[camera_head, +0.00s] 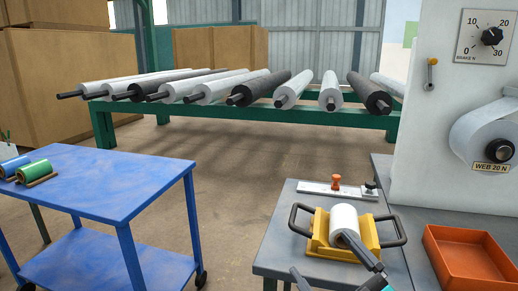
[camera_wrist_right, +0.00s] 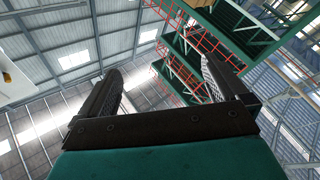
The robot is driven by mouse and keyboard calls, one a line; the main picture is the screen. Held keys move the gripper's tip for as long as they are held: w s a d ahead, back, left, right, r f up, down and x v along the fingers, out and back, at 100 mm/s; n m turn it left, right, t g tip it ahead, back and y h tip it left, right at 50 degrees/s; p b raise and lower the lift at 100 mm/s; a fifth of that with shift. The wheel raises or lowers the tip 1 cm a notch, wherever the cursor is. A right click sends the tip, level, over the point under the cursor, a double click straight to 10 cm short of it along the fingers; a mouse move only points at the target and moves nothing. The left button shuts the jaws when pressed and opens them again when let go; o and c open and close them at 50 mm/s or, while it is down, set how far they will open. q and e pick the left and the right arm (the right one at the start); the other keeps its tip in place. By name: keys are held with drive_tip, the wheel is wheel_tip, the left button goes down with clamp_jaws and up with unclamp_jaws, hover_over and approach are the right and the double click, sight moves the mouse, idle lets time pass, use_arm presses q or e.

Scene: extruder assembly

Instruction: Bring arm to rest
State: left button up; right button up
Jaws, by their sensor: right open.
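My right gripper (camera_head: 338,277) shows only in part at the bottom edge of the head view, in front of the small grey table. In the right wrist view my right gripper (camera_wrist_right: 160,70) has its two dark fingers wide apart with nothing between them, and it points up toward the roof. A white roll (camera_head: 344,218) with a dark shaft sits in a yellow cradle (camera_head: 318,232) with dark handles, just behind the gripper. I cannot tell whether the gripper touches the shaft. My left gripper is out of view.
A grey table (camera_head: 281,241) bears the cradle and a white plate (camera_head: 318,188) with an orange knob. An orange tray (camera_head: 470,258) and a machine panel (camera_head: 440,130) stand at right. A blue cart (camera_head: 110,185) is at left. A green rack (camera_head: 300,118) holds several rolls behind.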

drive_tip(key=s+d+f+m+g+h+p, duration=0.15)
drive_tip(key=s+f+m+g+h, duration=0.35)
drive_tip(key=f, duration=0.6)
drive_tip(key=s+d+f+m+g+h, duration=0.2)
drive_tip(key=s+f+m+g+h, duration=0.3)
drive_tip(key=f, duration=0.7)
use_arm(q)
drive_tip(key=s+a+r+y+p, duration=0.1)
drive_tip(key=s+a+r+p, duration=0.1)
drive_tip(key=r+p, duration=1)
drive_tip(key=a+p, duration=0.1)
drive_tip(key=p, duration=0.4)
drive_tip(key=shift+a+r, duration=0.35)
use_arm(e)
drive_tip(key=s+d+r+n+t, duration=0.1)
drive_tip(key=s+d+r+t, duration=0.1)
drive_tip(key=r, duration=1)
drive_tip(key=shift+s+d+y, duration=0.2)
drive_tip(key=shift+d+y, duration=0.2)
drive_tip(key=shift+d, duration=0.1)
